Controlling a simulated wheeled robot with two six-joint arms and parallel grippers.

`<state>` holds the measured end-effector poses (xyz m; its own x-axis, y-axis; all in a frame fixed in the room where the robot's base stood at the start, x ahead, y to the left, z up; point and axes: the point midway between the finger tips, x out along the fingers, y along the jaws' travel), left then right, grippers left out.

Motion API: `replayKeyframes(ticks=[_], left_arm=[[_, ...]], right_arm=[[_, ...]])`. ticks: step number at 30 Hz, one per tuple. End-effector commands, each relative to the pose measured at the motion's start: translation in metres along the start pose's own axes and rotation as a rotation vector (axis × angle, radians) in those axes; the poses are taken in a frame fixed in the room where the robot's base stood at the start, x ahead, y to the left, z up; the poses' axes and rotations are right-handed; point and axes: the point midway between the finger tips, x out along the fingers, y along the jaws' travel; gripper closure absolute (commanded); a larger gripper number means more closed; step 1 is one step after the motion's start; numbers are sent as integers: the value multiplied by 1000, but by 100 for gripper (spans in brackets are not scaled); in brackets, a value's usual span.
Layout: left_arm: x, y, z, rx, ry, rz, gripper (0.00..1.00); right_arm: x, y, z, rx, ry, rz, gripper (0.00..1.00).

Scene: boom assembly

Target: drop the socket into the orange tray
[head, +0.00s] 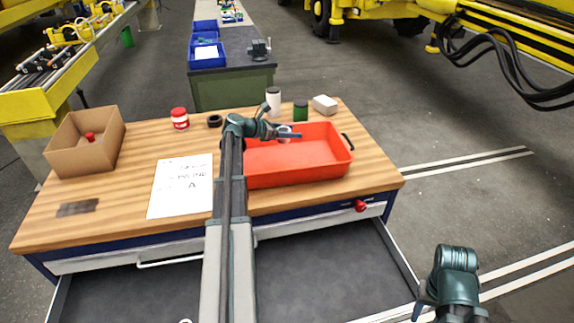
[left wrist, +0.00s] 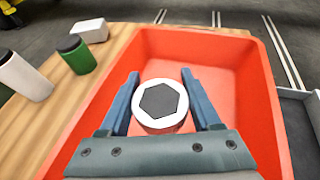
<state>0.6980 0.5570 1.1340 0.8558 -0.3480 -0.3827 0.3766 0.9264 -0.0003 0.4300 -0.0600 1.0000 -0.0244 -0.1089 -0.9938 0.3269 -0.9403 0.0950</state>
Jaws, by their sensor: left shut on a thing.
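The socket (left wrist: 162,104) is a pale metal ring with a dark hexagonal opening facing the left wrist camera. My left gripper (left wrist: 160,100) is shut on it, one blue finger on each side. In the head view the socket (head: 284,129) shows small at the left gripper (head: 286,134), over the orange tray (head: 330,172). The tray's bare floor shows behind the socket in the left wrist view (left wrist: 225,95). My left arm hides the tray's left edge in the head view. My right gripper (head: 426,298) is low at the bottom right, away from the bench; its fingers are unclear.
A white cylinder (head: 273,100), a green can (head: 300,111) and a pale block (head: 325,104) stand behind the tray. A cardboard box (head: 85,155), a red-and-white jar (head: 180,119) and a paper sheet (head: 180,187) are left. An open drawer (head: 330,270) juts out in front.

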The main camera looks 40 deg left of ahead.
Motion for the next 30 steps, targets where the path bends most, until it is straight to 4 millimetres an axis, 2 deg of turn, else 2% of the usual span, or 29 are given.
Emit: replayKeyframes(ticks=[1,6,15,16,21,22,30], left_arm=[[5,0,-11,0,-1,0,100],[10,0,-24,0,-1,0,100],[10,0,-23,0,-1,0,100],[10,0,-23,0,-1,0,34],[10,0,-24,0,0,0,3],[10,0,-24,0,0,0,1],[9,0,-24,0,0,0,1]], right_arm=[[12,-1,-1,0,0,0,50],[26,-2,-2,1,0,0,50],[25,-2,-2,1,0,0,50],[25,-2,-2,1,0,0,50],[25,-2,-2,1,0,0,50],[25,-2,-2,1,0,0,50],[25,-2,-2,1,0,0,50]])
